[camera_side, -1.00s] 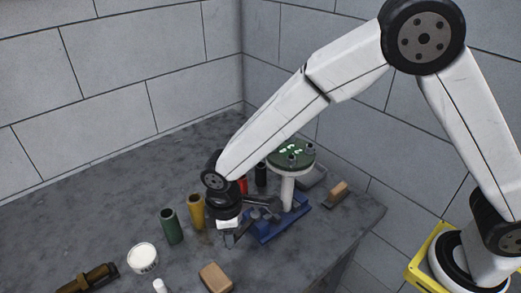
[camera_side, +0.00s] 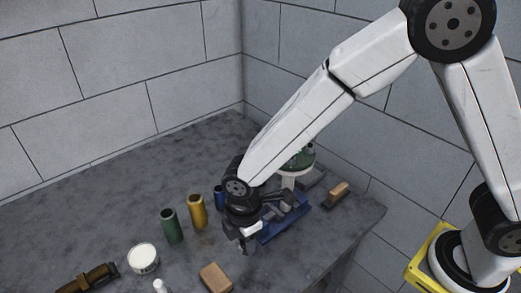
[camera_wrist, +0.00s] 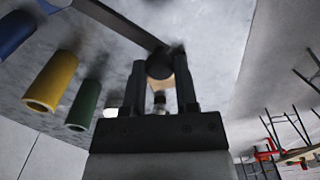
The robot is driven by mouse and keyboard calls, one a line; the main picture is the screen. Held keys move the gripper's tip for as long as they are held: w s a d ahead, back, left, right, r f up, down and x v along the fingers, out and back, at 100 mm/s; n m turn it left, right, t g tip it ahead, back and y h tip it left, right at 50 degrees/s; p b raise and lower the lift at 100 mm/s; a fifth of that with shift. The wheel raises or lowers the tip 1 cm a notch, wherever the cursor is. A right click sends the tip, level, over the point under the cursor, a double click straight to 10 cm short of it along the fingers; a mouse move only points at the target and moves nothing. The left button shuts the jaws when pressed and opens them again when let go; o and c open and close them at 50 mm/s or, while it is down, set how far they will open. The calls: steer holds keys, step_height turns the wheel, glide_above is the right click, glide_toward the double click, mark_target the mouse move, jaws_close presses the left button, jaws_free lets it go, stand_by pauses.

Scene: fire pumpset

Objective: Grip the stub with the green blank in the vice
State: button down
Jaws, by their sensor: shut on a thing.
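The white stub (camera_side: 288,182) stands upright in the blue vice (camera_side: 292,222) at the right of the bench. The green blank (camera_side: 303,160) sits on top of the stub, partly hidden by my arm. My gripper (camera_side: 245,245) is low beside the vice, on its left. In the wrist view my gripper (camera_wrist: 160,72) is shut on a dark round knob (camera_wrist: 159,63). A grey bar (camera_wrist: 120,22) runs from this knob and looks like the vice handle. My wrist hides part of the vice in the side view.
Green (camera_side: 171,226), yellow (camera_side: 197,212) and blue (camera_side: 219,196) cylinders stand left of my gripper. A tan block (camera_side: 215,278) lies in front, a white tub (camera_side: 143,257) at left, a brush (camera_side: 338,194) at right. The bench's right edge is near the vice.

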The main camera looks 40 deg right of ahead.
steer(key=shift+w+a, duration=0.1)
steer(key=shift+w, duration=0.05)
steer(key=shift+c, duration=1.8)
jaws_free()
steer(key=shift+r, duration=0.1)
steer(key=shift+r, duration=3.85)
